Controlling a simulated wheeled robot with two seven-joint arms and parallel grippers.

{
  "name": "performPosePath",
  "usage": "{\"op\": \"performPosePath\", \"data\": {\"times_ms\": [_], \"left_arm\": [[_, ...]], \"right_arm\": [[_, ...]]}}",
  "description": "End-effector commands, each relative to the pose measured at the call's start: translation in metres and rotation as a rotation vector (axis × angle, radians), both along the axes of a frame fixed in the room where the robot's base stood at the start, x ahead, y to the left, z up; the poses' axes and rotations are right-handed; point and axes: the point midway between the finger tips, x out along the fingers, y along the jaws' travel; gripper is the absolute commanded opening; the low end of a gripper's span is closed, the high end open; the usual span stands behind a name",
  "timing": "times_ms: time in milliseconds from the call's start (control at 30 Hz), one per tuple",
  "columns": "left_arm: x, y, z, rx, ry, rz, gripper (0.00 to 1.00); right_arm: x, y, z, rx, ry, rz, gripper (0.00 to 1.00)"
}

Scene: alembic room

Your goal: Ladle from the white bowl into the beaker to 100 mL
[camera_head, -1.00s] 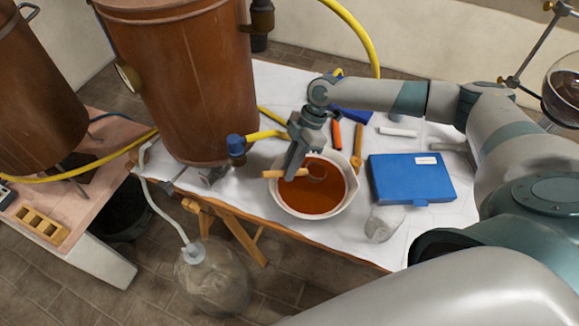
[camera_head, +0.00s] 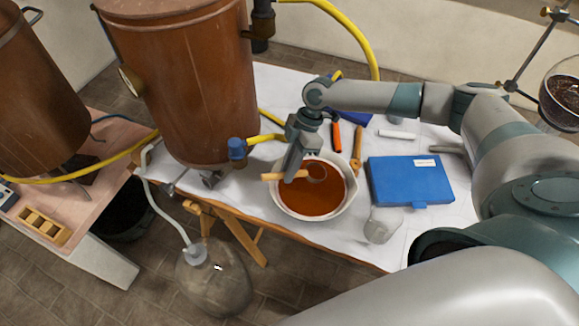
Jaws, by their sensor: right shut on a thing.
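The white bowl (camera_head: 343,204) stands on the white-covered table and holds reddish-brown liquid. My right gripper (camera_head: 291,177) is over the bowl's left side, shut on the ladle's wooden handle (camera_head: 271,176). The ladle's round head (camera_head: 317,173) is over the liquid near the bowl's back; I cannot tell whether it touches the liquid or holds any. The clear beaker (camera_head: 382,226) stands to the right of the bowl near the table's front edge; its contents and marks are too small to read. My left gripper is not in view.
A blue case (camera_head: 410,181) lies right of the bowl and beaker. A copper vessel (camera_head: 185,80) with a blue-handled tap (camera_head: 237,148) stands left of the bowl. An orange-handled tool (camera_head: 336,137) and a white stick (camera_head: 397,135) lie behind. A glass carboy (camera_head: 213,280) is on the floor.

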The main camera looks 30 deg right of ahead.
Motion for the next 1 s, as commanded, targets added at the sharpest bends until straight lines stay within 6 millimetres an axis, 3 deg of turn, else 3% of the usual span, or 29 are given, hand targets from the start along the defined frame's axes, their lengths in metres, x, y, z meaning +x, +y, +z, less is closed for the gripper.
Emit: {"op": "performPosePath", "data": {"times_ms": [700, 1000], "left_arm": [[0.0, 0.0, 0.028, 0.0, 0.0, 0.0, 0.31], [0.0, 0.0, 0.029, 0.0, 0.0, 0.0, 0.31]], "right_arm": [[0.002, 0.008, 0.008, -0.106, 0.013, 0.001, 0.0], [0.002, 0.009, 0.007, -0.12, 0.015, 0.0, 0.0]]}}
